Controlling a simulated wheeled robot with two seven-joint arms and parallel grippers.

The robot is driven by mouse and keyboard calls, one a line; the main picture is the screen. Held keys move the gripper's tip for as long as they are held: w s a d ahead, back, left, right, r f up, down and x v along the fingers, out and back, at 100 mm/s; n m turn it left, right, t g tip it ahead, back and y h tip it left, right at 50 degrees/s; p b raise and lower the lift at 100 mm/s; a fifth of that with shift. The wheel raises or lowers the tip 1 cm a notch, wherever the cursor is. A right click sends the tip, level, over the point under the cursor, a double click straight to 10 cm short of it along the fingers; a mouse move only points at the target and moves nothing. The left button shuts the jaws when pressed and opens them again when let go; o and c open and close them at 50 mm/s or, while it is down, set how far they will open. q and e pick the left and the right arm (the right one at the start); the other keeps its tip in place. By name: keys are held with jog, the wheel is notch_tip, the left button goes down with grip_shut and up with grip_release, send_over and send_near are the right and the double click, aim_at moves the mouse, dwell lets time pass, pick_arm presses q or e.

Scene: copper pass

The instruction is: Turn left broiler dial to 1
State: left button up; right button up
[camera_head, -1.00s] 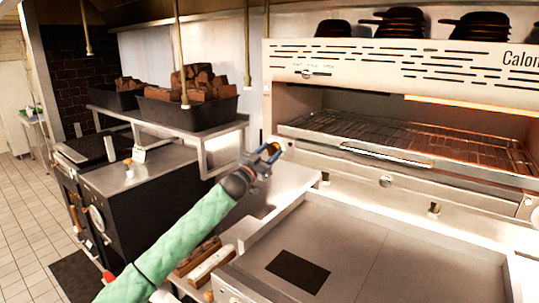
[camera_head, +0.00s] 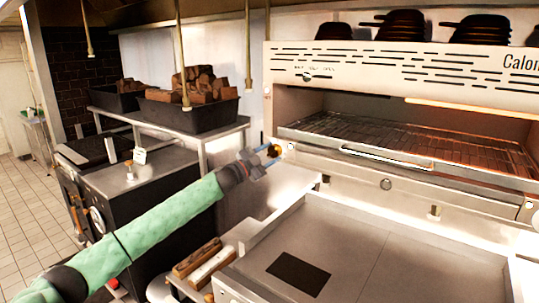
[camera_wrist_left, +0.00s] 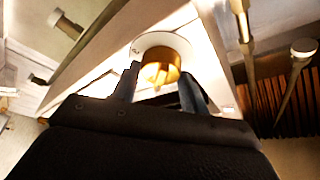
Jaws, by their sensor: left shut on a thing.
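The broiler (camera_head: 385,85) stands at the back right, with its rack inside and an orange glow along the right of the opening. The left broiler dial is brass-coloured on a round white plate; it shows in the left wrist view (camera_wrist_left: 160,68), at the broiler's lower left corner. My left gripper (camera_head: 274,151) is at this dial, its two fingers on either side of it, shut on it. The fingers also show in the left wrist view (camera_wrist_left: 160,90). The dial's marks cannot be read. My right gripper is not in view.
A flat griddle (camera_head: 345,250) with a dark square plate lies below the broiler. A shelf (camera_head: 212,132) with black bins of firewood (camera_head: 195,112) is at the left, above a black oven (camera_head: 145,210). Dark pans (camera_head: 400,25) stand on the broiler. Tiled floor is free at far left.

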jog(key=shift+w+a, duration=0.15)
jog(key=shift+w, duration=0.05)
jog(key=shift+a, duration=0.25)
pick_arm(q)
jog(key=o, duration=1)
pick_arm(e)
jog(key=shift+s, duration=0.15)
pick_arm(q)
jog(key=shift+s+a+f, duration=0.15)
jog(key=shift+a, duration=0.1)
jog(key=b+v, duration=0.3)
jog(key=v, duration=0.4)
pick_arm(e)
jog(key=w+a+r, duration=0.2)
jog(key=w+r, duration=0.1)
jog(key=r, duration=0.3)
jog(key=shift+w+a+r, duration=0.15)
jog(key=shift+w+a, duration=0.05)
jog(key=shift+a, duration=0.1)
